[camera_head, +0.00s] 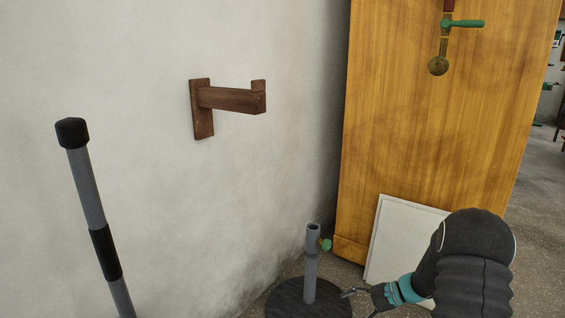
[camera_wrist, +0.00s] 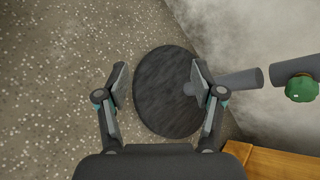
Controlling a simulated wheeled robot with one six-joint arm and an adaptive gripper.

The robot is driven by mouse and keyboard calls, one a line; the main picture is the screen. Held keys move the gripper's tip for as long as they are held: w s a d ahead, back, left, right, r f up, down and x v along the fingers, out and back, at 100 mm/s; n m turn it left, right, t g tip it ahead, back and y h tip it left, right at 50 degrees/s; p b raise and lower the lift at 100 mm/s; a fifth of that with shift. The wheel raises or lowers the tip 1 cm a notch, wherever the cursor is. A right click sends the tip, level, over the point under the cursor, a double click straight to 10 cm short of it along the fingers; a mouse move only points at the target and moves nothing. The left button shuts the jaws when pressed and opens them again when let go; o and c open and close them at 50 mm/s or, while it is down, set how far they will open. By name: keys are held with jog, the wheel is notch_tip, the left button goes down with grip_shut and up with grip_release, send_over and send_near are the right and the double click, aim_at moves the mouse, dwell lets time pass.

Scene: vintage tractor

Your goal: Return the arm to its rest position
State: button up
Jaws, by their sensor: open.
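My arm (camera_head: 475,265) comes in at the lower right of the head view, dark and bent, with teal bands near its end. My gripper (camera_head: 359,301) is low at the bottom edge, just right of a grey stand (camera_head: 310,280). In the wrist view my gripper (camera_wrist: 160,82) is open, its two fingers wide apart with nothing held. The stand's dark round base (camera_wrist: 165,95) shows between and beyond the fingers. The right finger overlaps the base and the lower end of the post (camera_wrist: 240,82). I cannot tell whether it touches.
A green knob (camera_head: 325,244) sticks out near the post's top. A wooden bracket (camera_head: 230,99) is on the white wall. A tall wooden panel (camera_head: 440,130) bears a green-handled valve (camera_head: 462,23); a white board (camera_head: 400,235) leans below. A grey pole (camera_head: 87,190) stands left.

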jog(key=s+a+r+n+t+h+p, duration=0.1)
jog(key=s+r+n+h+p, duration=0.4)
jog(key=s+r, duration=1)
jog(key=s+a+r+n+t+h+p, duration=0.2)
jog(key=s+a+r+n+h+p, duration=0.2)
jog(key=s+r, duration=1.2)
notch_tip(320, 180, up, 5)
jog(key=n+h, duration=0.2)
jog(key=n, duration=0.1)
jog(key=shift+p, duration=0.35)
jog(key=shift+r, duration=0.1)
